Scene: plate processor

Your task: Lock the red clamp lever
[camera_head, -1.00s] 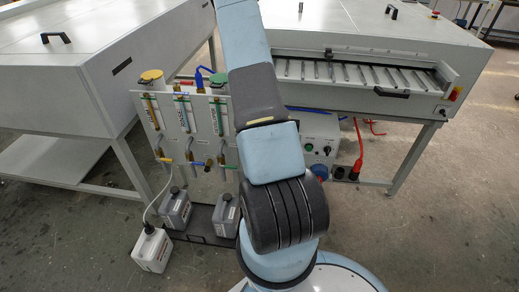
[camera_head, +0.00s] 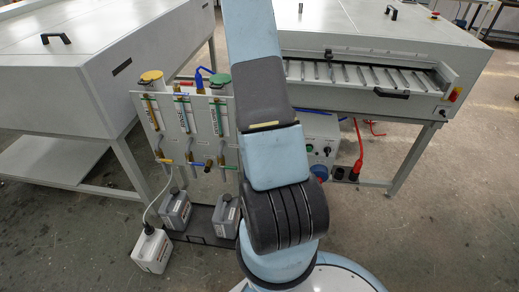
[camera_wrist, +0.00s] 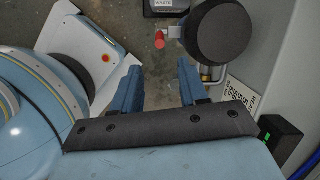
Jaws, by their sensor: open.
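In the wrist view, a small red cylindrical grip (camera_wrist: 160,40) on a short metal rod shows beyond my fingertips; it looks like the red lever. My gripper (camera_wrist: 158,80) is open, its two blue fingers apart with nothing between them. The red grip is ahead of the gap, apart from both fingers. The clamp that the lever belongs to cannot be made out. In the head view my gripper is out of sight, and I cannot pick out this lever with certainty.
A large black rounded part (camera_wrist: 222,38) stands close to the right finger, beside a pale panel (camera_wrist: 285,60). The head view shows a valve panel (camera_head: 200,125), grey canisters (camera_head: 175,212), a white canister (camera_head: 152,250) and a processor machine (camera_head: 390,50).

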